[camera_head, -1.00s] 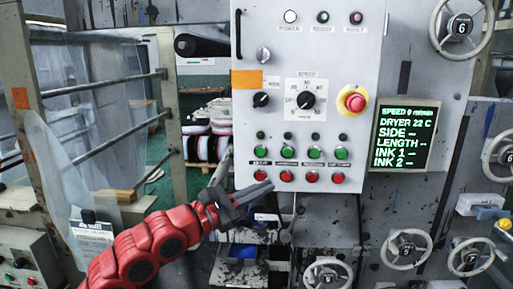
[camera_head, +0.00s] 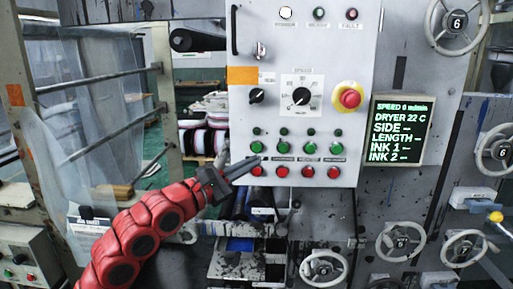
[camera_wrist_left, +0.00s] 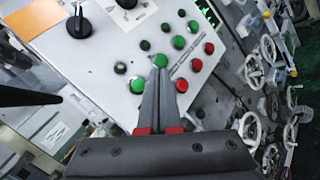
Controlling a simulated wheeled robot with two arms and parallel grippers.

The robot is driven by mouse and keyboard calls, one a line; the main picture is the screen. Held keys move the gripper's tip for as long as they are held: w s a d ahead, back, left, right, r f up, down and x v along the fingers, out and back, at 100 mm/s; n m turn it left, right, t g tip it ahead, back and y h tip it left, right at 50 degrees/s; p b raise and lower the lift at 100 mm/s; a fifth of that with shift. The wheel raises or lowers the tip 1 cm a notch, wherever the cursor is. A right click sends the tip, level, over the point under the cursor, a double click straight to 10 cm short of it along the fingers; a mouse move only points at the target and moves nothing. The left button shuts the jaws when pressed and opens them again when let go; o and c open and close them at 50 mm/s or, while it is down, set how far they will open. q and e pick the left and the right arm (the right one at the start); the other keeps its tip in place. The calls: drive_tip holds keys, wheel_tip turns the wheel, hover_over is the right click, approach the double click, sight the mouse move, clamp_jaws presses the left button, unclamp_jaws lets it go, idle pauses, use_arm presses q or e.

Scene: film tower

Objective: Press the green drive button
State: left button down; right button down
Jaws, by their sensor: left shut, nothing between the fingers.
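The grey control panel has a row of several green buttons, starting at the leftmost (camera_head: 256,147), then the second (camera_head: 283,147). A row of red buttons (camera_head: 282,171) is below. The labels are too small to read, so I cannot tell which green button is the drive one. My left gripper (camera_head: 255,161) is shut and empty. In the head view its tip shows between the leftmost green and red buttons. In the left wrist view its tip (camera_wrist_left: 160,64) overlaps the lower edge of the second green button (camera_wrist_left: 161,59). I cannot tell whether it touches. My right gripper is out of view.
Small dark green lamps (camera_head: 283,132) sit above the green buttons. A red mushroom button (camera_head: 350,98) on yellow and a black speed knob (camera_head: 300,96) are higher up. The display (camera_head: 397,130) reads speed 0. Handwheels (camera_head: 403,242) stand to the lower right.

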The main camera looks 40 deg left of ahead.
sight(257, 147)
use_arm(q)
drive_tip(key=w, duration=0.1)
drive_tip(key=w+a+b, duration=0.2)
drive_tip(key=w, duration=0.1)
drive_tip(key=shift+a, duration=0.25)
idle(1.9)
drive_tip(key=shift+w+a+b, duration=0.2)
drive_tip(key=shift+w+b, duration=0.25)
drive_tip(key=shift+b, duration=0.25)
